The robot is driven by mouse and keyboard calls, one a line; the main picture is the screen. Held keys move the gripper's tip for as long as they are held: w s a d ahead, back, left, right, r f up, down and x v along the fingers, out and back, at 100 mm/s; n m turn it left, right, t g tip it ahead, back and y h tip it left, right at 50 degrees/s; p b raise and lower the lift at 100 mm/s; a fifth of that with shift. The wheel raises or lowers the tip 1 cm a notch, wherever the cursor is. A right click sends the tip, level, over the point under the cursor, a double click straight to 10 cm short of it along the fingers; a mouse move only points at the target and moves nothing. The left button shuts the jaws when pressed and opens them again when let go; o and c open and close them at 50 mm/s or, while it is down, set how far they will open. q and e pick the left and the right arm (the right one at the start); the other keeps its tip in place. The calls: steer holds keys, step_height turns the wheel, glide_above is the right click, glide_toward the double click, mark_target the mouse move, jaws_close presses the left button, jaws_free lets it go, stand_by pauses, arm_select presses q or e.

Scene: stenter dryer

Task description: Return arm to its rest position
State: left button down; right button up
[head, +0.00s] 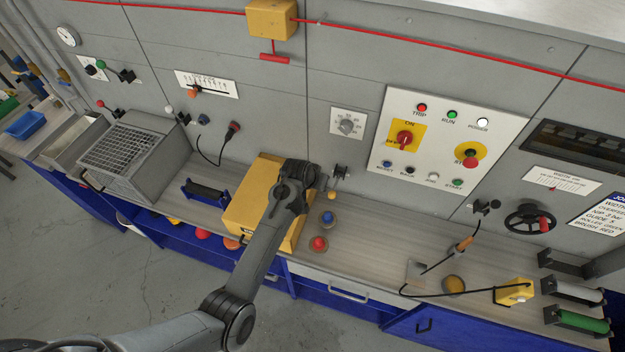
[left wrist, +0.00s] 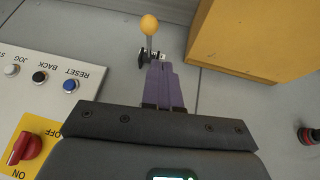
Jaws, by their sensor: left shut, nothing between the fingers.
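My left arm comes in from the lower left of the head view and reaches over the yellow box (head: 265,190) on the worktop. Its left gripper (head: 304,173) is in front of the grey wall panel, left of a small lever with a yellow knob (head: 332,195). In the left wrist view the purple fingers (left wrist: 163,88) are together, with nothing between them. The yellow knob (left wrist: 149,25) shows just beyond the fingertips; I cannot tell whether they touch its bracket. My right gripper is not in view.
The control panel (head: 475,125) with buttons and a red switch is right of the gripper. A blue and a red knob (head: 318,243) are on the worktop. A grey mesh-topped box (head: 130,150) stands at left.

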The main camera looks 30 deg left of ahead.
arm_select(q)
steer(key=v, duration=0.5)
steer(key=s+a+f+g, duration=0.1)
steer(key=s+f+g, duration=0.1)
steer(key=s+f, duration=0.7)
steer(key=s+f+m+g+y+p, duration=0.15)
steer(key=s+f, duration=0.25)
steer(key=s, duration=1.1)
steer(key=s+d+r+m, duration=0.2)
steer(key=s+d+r, duration=0.1)
steer(key=s+r, duration=0.55)
steer(key=s+d+r+h, duration=0.1)
steer(key=s+d+r, duration=0.1)
steer(key=r, duration=0.4)
steer(key=shift+s+d+r+t, duration=0.25)
steer(key=shift+d+t, duration=0.1)
steer(key=shift+d, duration=0.15)
